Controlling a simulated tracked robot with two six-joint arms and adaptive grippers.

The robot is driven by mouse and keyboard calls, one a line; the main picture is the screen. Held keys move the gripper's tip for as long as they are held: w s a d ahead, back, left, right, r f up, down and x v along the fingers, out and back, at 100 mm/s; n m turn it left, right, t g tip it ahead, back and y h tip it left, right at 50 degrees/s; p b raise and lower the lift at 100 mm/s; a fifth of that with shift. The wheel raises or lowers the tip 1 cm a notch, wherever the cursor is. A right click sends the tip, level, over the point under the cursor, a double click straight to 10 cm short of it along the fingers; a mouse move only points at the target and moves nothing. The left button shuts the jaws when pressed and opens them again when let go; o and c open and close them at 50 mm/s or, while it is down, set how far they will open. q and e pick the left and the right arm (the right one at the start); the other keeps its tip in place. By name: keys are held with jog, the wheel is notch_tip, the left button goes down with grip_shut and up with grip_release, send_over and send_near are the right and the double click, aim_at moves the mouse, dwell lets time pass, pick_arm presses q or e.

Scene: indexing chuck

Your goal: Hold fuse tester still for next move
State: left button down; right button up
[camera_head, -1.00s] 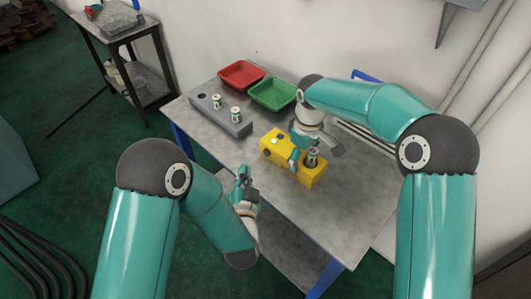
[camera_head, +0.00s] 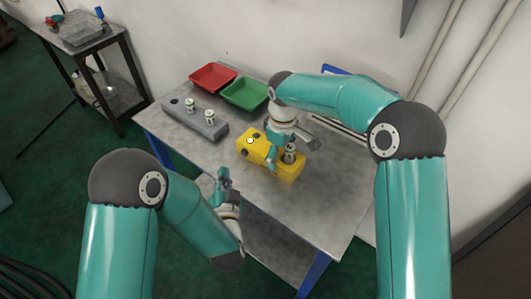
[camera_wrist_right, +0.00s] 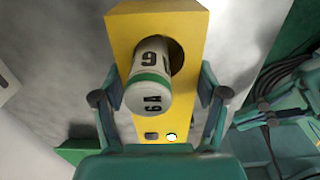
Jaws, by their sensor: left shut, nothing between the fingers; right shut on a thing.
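The yellow fuse tester (camera_head: 290,172) stands on the metal table, partly hidden by my right gripper. A white fuse with a green band, marked 6A (camera_wrist_right: 148,85), sits tilted in the round hole of the tester (camera_wrist_right: 190,22). A small pale round light or button (camera_wrist_right: 171,137) shows on the tester's top. My right gripper (camera_wrist_right: 160,98) is shut on the tester's body, one finger on each long side, with the fuse between them untouched. My left gripper (camera_head: 223,180) is shut and empty, in front of the tester near the table's front edge.
A red tray (camera_head: 212,76) and a green tray (camera_head: 245,93) stand behind. The table's right front part is clear.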

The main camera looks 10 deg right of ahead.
jog(key=o, duration=1.4)
jog(key=shift+r, duration=0.1)
notch_tip(320, 180, up, 12)
jog(key=shift+f, duration=0.15)
